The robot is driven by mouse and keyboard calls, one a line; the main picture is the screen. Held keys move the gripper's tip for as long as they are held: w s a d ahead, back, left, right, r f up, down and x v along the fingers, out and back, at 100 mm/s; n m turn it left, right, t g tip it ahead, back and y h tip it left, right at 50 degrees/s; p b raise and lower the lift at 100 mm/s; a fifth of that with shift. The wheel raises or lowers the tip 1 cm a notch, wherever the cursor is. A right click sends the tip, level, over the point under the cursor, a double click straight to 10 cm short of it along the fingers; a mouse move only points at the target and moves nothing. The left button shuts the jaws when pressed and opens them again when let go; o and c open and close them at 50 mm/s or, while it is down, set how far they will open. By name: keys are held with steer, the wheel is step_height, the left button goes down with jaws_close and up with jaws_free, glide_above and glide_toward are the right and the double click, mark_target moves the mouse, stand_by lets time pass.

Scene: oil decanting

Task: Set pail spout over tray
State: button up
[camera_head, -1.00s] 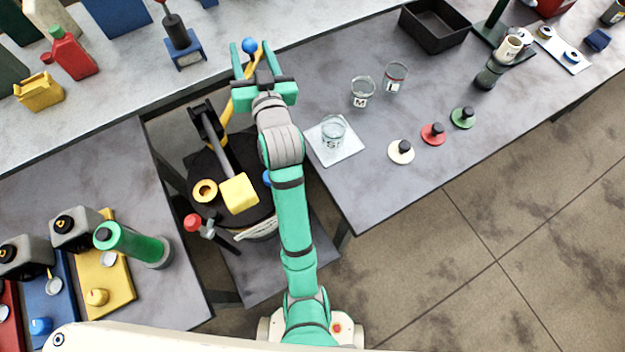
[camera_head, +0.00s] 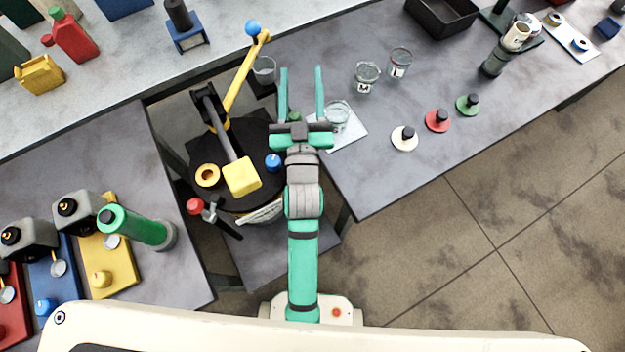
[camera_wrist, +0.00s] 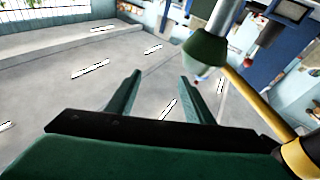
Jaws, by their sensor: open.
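The pail is a drum with a round black lid (camera_head: 203,160) and a pale side at its front, standing in the gap between the benches. A yellow bar (camera_head: 239,85) with a blue ball (camera_head: 253,28) at its far end rises from it; I take this to be the spout arm. A yellow bar (camera_wrist: 255,95) also crosses the wrist view near a green cone (camera_wrist: 205,48). My gripper (camera_head: 301,72) is open and empty, right of the yellow bar and apart from it; its fingers also show in the wrist view (camera_wrist: 160,76). A black tray (camera_head: 443,14) sits at the upper right.
A glass cup (camera_head: 264,70) stands close to the bar's far end. A beaker on a white pad (camera_head: 350,133) is right of my gripper. Two more beakers (camera_head: 367,77) and several coloured knobs (camera_head: 437,120) stand on the right bench. Containers (camera_head: 72,218) fill the left bench.

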steer(key=s+d+f+g+h, duration=0.1)
steer(key=s+d+f, duration=0.1)
steer(key=s+f, duration=0.4)
steer(key=s+d+f+m+g+h, duration=0.1)
steer(key=s+f, duration=0.6)
steer(key=s, duration=0.8)
steer(key=shift+d, duration=0.6)
